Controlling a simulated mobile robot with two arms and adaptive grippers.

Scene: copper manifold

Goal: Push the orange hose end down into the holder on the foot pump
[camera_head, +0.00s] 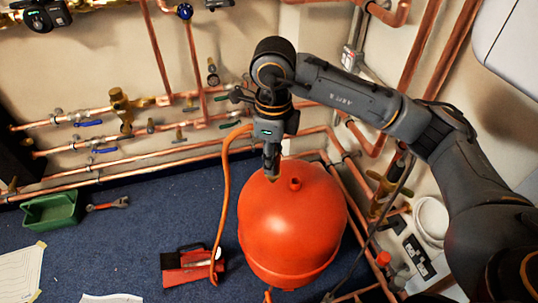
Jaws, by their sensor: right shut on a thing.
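The red foot pump (178,277) with a black top part lies on the blue carpet, left of the big red tank. Its holder is too small to make out. The orange hose (224,180) rises from the pump's right side in a tall arc and passes behind my right gripper. My right gripper (272,174) points down in front of the tank's upper part, high above and right of the pump. It is shut on what seems to be the hose end; the fingers mostly hide it. My left gripper is not in view.
The red tank (290,228) with a short top stub stands close by my right gripper. Copper pipes (110,176) with valves run along both walls. A green tray (52,212) and a wrench (108,204) lie at left. Carpet around the pump's left is free.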

